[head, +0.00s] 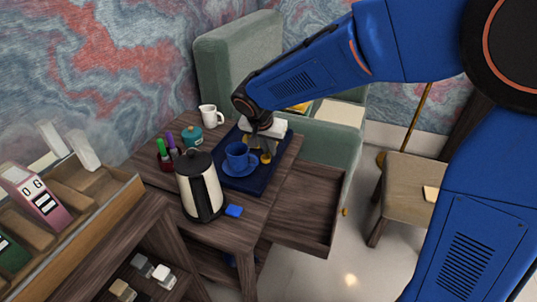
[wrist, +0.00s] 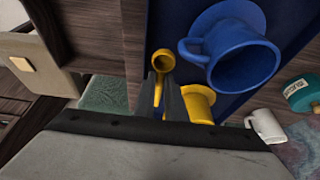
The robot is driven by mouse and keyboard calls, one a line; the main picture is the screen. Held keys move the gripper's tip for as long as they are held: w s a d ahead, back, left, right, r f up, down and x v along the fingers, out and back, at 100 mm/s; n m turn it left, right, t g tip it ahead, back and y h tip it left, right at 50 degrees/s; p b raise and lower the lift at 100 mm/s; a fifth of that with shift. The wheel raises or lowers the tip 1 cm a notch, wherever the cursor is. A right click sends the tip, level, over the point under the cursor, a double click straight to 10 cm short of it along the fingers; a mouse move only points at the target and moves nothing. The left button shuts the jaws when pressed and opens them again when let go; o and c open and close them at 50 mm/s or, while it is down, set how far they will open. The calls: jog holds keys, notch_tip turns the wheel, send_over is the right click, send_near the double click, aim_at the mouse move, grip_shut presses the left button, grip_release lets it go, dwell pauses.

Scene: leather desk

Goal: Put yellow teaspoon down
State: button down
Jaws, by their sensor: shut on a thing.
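My gripper (wrist: 166,92) is shut on the yellow teaspoon (wrist: 162,61), whose rounded bowl end shows past the fingertips in the wrist view. In the head view the teaspoon (head: 266,158) shows below my gripper (head: 265,146), over the blue tray (head: 250,185), right of the blue cup (head: 237,154). The cup stands on a blue saucer (head: 240,171) on the tray. I cannot tell whether the teaspoon touches the tray. Another yellow thing (wrist: 201,103), perhaps a cup, is close beside my fingers in the wrist view and partly hidden by them.
A cream and black kettle (head: 200,187) stands left of the tray, with a small blue block (head: 234,211) near it. A white mug (head: 210,115), a teal jar (head: 191,136) and markers (head: 166,150) stand farther back. An open drawer (head: 305,205) juts out at right.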

jog(key=shift+f, duration=1.35)
jog(key=shift+f, duration=0.15)
jog(key=c, duration=2.1)
grip_release()
jog(key=v, duration=1.2)
jog(key=shift+w, duration=0.1)
jog(key=shift+d, duration=0.1)
